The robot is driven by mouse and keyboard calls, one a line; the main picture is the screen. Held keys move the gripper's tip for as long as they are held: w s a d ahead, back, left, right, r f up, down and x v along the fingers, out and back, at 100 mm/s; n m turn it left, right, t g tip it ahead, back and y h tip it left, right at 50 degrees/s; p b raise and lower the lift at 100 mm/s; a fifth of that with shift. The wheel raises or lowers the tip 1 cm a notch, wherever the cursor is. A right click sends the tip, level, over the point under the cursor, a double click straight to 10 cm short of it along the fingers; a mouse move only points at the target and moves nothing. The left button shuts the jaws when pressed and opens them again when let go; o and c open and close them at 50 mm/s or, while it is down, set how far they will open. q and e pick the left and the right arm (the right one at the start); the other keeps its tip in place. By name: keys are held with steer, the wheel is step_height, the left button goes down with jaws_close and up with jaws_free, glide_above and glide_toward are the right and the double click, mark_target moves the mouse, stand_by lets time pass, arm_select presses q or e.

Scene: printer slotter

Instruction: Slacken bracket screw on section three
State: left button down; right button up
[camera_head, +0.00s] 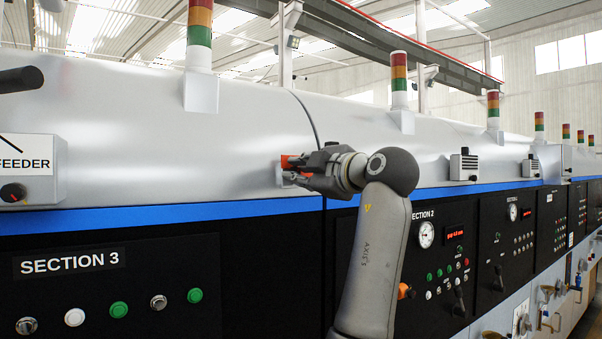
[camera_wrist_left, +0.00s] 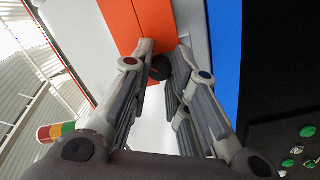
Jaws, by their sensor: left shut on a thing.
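The section 3 panel (camera_head: 70,262) is at the lower left of the head view, with its label and a row of buttons. An orange bracket (camera_head: 287,161) sits on the grey hood above the blue stripe, near the seam. It fills the top middle of the wrist view (camera_wrist_left: 140,25). A dark round screw head (camera_wrist_left: 160,68) shows at the bracket's lower end. My left gripper (camera_head: 296,172) reaches to the bracket from the right, and its fingers (camera_wrist_left: 163,75) are shut on the screw. The fingers hide part of the screw. My right gripper is not in view.
The grey hood (camera_head: 140,130) runs along the line with a blue stripe (camera_head: 150,215) below. A feeder box (camera_head: 28,170) juts out at left. A signal tower (camera_head: 199,35) stands on the hood. The section 2 panel (camera_head: 430,260) lies right of my arm.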

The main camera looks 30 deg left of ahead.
arm_select(q)
steer(key=shift+f+n, duration=0.2)
steer(key=shift+n, duration=3.5)
steer(key=c, duration=1.3)
jaws_free()
steer(key=shift+r, duration=0.15)
steer(key=shift+c, duration=0.2)
steer(key=shift+d, duration=0.1)
steer(key=v, duration=1.1)
steer(key=shift+d, duration=0.4)
steer(key=shift+s, duration=0.15)
